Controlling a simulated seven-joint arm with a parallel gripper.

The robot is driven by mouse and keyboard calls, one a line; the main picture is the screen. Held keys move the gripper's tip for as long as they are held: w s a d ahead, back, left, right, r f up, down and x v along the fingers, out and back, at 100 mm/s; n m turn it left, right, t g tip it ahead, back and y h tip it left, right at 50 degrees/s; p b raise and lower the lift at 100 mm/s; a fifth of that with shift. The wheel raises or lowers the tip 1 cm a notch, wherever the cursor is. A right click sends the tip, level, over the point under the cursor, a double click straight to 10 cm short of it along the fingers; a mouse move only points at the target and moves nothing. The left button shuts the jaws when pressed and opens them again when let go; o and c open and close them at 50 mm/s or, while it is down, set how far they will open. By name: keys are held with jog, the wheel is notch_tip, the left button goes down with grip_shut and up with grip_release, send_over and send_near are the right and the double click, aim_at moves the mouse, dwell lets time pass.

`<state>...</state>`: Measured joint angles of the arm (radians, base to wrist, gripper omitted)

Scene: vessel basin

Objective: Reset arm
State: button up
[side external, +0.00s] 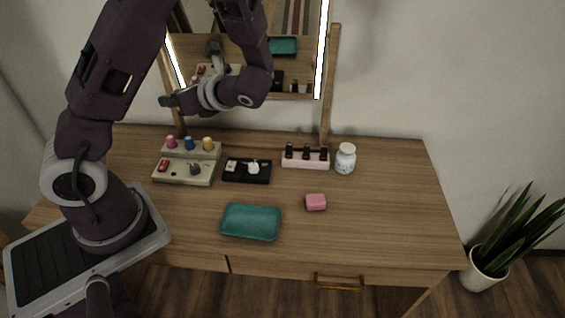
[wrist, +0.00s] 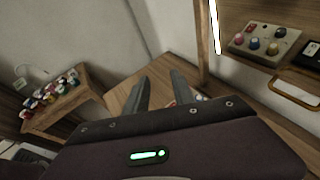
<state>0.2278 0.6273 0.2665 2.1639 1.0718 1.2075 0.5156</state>
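My gripper (side external: 168,101) is raised above the back left of the wooden table (side external: 390,215), in front of the mirror, and points left. In the wrist view its two fingers (wrist: 160,80) are spread apart, with nothing between them. The gripper touches none of the things on the table in the side view.
A teal tray (side external: 250,237), a pink block (side external: 315,202), a white jar (side external: 345,158), a pink bottle rack (side external: 305,164), a black tray (side external: 260,178) and a beige panel with knobs (side external: 183,172) are on the table. The right side is clear. A mirror (side external: 298,55) stands behind.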

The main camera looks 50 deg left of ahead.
jog(key=s+d+r+n+t+h, duration=0.2)
jog(key=d+r+n+t+h, duration=0.1)
jog(key=d, duration=0.4)
jog(key=s+d+r+n+t+h, duration=0.3)
jog(key=d+n+h, duration=0.2)
jog(key=d+n, duration=0.2)
jog(key=s+d+r+n+t+h, duration=0.2)
jog(key=d+r+n+t+h, duration=0.1)
jog(key=d, duration=0.6)
jog(key=r+n+h, duration=0.1)
jog(key=n+h, duration=0.1)
jog(key=shift+s+n+t, duration=0.3)
jog(key=shift+t, duration=0.1)
